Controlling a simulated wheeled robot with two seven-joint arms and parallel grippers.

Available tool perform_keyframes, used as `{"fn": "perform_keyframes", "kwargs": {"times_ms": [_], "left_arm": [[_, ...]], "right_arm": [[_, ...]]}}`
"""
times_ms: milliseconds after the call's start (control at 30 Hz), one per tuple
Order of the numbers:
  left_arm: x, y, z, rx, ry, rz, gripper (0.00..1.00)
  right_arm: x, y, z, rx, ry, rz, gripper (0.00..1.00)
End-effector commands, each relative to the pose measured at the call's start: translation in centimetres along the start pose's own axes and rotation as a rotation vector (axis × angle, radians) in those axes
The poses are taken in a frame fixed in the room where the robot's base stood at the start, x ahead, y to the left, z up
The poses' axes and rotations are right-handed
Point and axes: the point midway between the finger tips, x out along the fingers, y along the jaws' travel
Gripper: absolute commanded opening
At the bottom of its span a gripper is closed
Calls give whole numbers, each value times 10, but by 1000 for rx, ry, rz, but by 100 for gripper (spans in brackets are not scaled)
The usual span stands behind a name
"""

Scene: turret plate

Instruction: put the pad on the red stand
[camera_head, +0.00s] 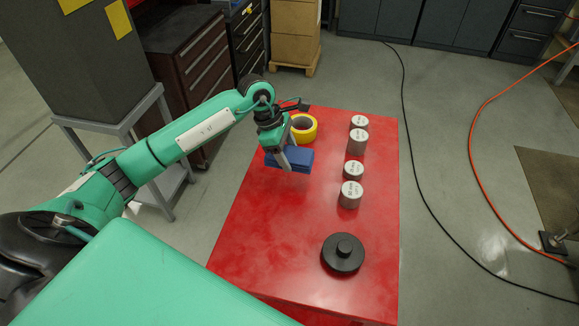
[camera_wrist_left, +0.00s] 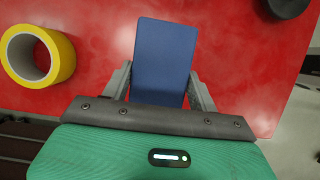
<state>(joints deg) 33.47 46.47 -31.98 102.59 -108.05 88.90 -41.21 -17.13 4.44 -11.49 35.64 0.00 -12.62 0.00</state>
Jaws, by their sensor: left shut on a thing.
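The pad (camera_head: 296,159) is a flat blue block in the head view, over the left part of the red stand (camera_head: 270,225). The red stand is a large table-like block with a flat red top. My left gripper (camera_head: 285,160) is shut on the pad. In the left wrist view the pad (camera_wrist_left: 165,55) sticks out between the two fingers, with the red top behind it. I cannot tell for sure whether the pad's underside touches the top. My right gripper is not in view.
A yellow tape roll (camera_head: 303,128) lies just behind the pad. Several grey metal cylinders (camera_head: 350,195) stand in a line to the right. A black knobbed disc (camera_head: 343,254) lies near the front. The front-left of the red top is clear.

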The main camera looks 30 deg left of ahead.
Motion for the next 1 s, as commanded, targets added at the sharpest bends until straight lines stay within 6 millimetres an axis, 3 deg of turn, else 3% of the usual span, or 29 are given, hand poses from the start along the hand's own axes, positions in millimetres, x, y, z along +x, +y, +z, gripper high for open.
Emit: {"fn": "perform_keyframes", "kwargs": {"times_ms": [133, 367, 600, 967, 1000], "left_arm": [[22, 0, -9, -1, -1, -2, 38], [38, 0, -15, 0, -2, -1, 38], [69, 0, -28, -1, -1, -2, 38], [75, 0, -31, 1, -1, 1, 38], [74, 0, -31, 1, -1, 1, 61]], "right_arm": [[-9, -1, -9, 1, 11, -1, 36], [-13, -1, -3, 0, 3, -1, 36], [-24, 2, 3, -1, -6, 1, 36], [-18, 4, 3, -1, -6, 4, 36], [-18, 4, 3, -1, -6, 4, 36]]}}
